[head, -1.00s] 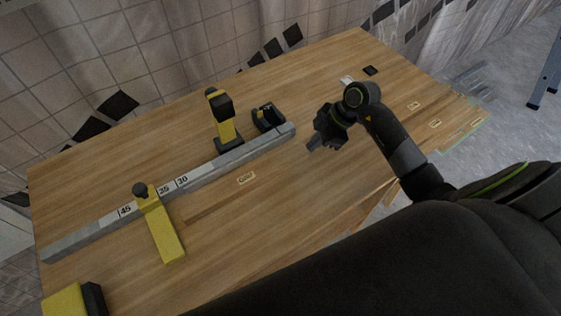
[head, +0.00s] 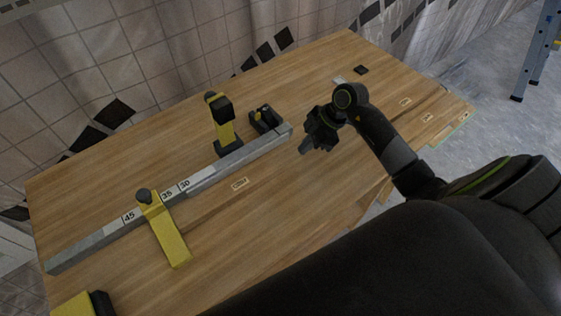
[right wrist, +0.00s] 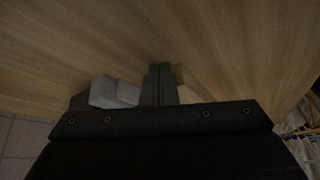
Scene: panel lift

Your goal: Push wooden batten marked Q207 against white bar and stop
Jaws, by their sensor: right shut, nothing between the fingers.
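The wooden batten (head: 240,184) lies on the table in front of the white bar and almost matches the tabletop; its small label is too blurred to read surely. The long grey-white bar (head: 233,161) carries the numbers 45, 35 and 30. A yellow stop (head: 169,238) with a dark knob sits across the bar, left of the batten. My right gripper (head: 304,150) is shut and empty, near the right ends of bar and batten. In the right wrist view its fingers (right wrist: 158,84) stand between the bar end (right wrist: 112,92) and a wooden edge (right wrist: 188,85). My left gripper is out of view.
A yellow and black tool (head: 222,122) and a black clamp-like piece (head: 265,118) stand behind the bar. A yellow and black block (head: 85,304) is at lower left. Labelled wooden pieces (head: 427,117) lie at the right table edge. A small black item (head: 361,70) lies at the back.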

